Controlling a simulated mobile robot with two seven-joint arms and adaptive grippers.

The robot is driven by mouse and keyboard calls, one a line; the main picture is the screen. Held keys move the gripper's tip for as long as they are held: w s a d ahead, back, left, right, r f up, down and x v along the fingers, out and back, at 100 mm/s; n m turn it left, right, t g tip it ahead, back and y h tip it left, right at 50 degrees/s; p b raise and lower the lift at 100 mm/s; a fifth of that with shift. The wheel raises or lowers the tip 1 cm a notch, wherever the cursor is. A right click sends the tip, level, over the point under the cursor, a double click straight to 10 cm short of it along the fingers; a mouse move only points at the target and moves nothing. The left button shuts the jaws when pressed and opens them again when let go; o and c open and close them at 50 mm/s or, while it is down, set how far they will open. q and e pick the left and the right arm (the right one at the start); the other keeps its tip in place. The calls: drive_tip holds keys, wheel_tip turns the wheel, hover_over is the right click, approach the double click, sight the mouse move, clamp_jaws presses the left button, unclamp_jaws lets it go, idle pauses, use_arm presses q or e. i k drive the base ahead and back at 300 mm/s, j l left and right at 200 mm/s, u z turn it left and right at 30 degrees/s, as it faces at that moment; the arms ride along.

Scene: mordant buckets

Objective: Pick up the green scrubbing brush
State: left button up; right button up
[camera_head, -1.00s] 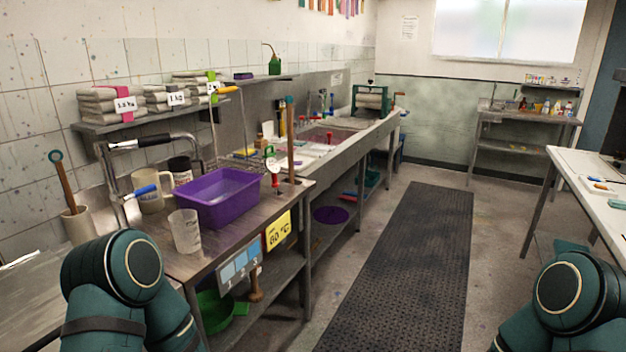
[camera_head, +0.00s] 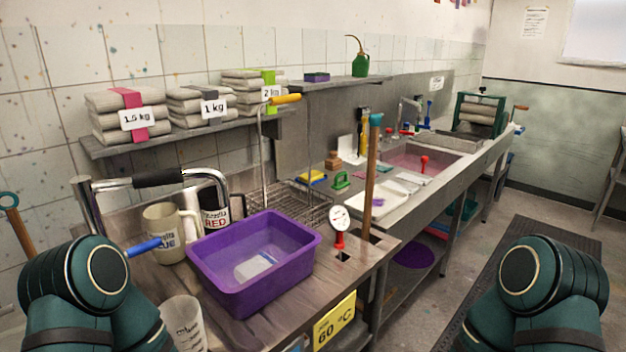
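A small green brush (camera_head: 341,181) lies on the steel counter, just right of the wire rack and left of the white trays. It appears to be the scrubbing brush; its bristles are too small to make out. It stands apart from the pink piece beside it. Both my arms show only as teal links at the lower left and lower right. Neither gripper is in view, and neither arm reaches the brush.
A purple basin (camera_head: 252,262) and a dial thermometer (camera_head: 339,222) stand in front of the brush. A tall wooden stick (camera_head: 371,165) rises close to its right. A yellow-and-blue sponge (camera_head: 312,177) and a wire rack (camera_head: 290,203) are at its left.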

sight(339, 186)
drive_tip(key=k, duration=0.35)
drive_tip(key=l+u, duration=0.1)
drive_tip(key=u, duration=1)
drive_tip(key=l+u, duration=0.8)
drive_tip(key=k+l+u, duration=0.15)
drive_tip(key=l, duration=0.25)
drive_tip(key=l+u, duration=0.2)
drive_tip(key=l, duration=0.15)
drive_tip(key=k+l+u, duration=0.15)
drive_tip(key=l, duration=0.2)
drive_tip(key=k+l+u, duration=0.15)
drive_tip(key=l, duration=0.2)
drive_tip(key=k+l+u, duration=0.15)
drive_tip(key=l, duration=0.2)
drive_tip(key=k+l, duration=0.2)
drive_tip(key=l, duration=0.25)
drive_tip(key=k+l+u, duration=0.1)
drive_tip(key=k+l, duration=0.15)
drive_tip(key=l, duration=0.2)
drive_tip(key=k+l, duration=0.25)
drive_tip(key=l, duration=0.15)
drive_tip(key=k+l, duration=0.2)
drive_tip(key=l, duration=0.25)
drive_tip(key=u, duration=0.05)
